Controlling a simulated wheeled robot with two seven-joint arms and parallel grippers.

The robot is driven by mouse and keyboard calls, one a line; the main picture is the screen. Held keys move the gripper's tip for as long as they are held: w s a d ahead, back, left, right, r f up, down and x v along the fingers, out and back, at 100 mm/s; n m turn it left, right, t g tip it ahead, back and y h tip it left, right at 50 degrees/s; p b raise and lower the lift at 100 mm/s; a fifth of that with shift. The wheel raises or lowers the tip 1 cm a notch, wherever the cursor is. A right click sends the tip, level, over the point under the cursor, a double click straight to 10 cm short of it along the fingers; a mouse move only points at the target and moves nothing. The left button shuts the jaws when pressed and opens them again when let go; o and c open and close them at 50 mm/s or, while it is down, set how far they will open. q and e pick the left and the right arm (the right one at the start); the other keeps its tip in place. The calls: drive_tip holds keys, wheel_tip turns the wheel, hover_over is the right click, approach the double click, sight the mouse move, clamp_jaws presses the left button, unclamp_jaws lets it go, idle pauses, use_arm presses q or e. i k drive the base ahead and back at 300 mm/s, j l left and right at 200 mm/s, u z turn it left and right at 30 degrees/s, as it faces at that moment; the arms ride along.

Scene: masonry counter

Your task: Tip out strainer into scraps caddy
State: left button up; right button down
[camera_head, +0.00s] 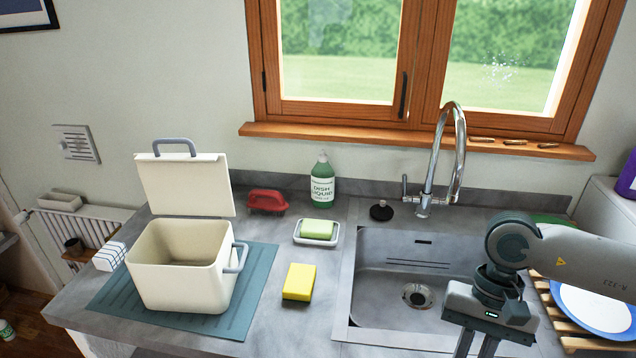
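The scraps caddy (160,290) is a cream bin on a teal mat at the left of the counter. Its lid (185,188) stands open at the back, and a grey handle is on its right side. The inside that shows looks empty. A round metal strainer (417,295) sits in the drain of the sink; its contents are too small to make out. My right gripper (476,346) is over the front right of the sink, pointing down, right of and nearer than the strainer. Its fingers show apart, but their tips are cut off by the bottom edge. My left gripper is not in view.
A yellow sponge (299,282), a soap dish with a green bar (318,229), a dish liquid bottle (322,181) and a red brush (267,201) stand between caddy and sink. The tap (445,165) rises behind the basin. A plate (592,307) lies on a rack at right.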

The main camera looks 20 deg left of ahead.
sight(197, 265)
drive_tip(key=k+j, duration=0.1)
drive_tip(key=j, duration=0.4)
drive_tip(key=k+j, duration=0.1)
drive_tip(key=j, duration=0.9)
drive_tip(key=k+j, duration=0.15)
drive_tip(key=j, duration=0.35)
